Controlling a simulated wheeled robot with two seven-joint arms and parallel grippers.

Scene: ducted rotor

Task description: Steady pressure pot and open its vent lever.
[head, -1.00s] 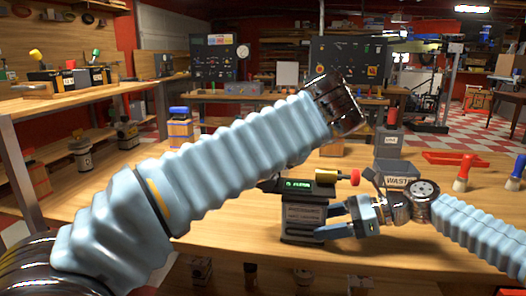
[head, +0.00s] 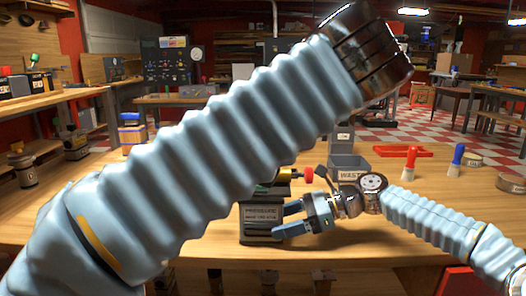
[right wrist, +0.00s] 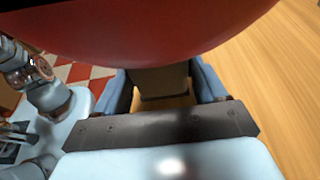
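The pressure pot (head: 262,217) is a dark box with a label, standing on the wooden bench. A red knob (head: 307,174) sticks out at its top right. My left arm hides the pot's upper left. My right gripper (head: 284,220) is at the pot's right side, fingers apart and pointing at it. In the right wrist view the pot's body (right wrist: 160,78) shows between the open fingers; contact cannot be told. A large red rounded surface, probably the knob, fills the top there. My left arm crosses the head view up to the right; its gripper is not visible.
A red tray-like frame (head: 403,151), a red-handled brush (head: 410,162) and a blue-handled brush (head: 456,158) lie or stand at the back right. The bench (head: 400,250) is clear in front at right.

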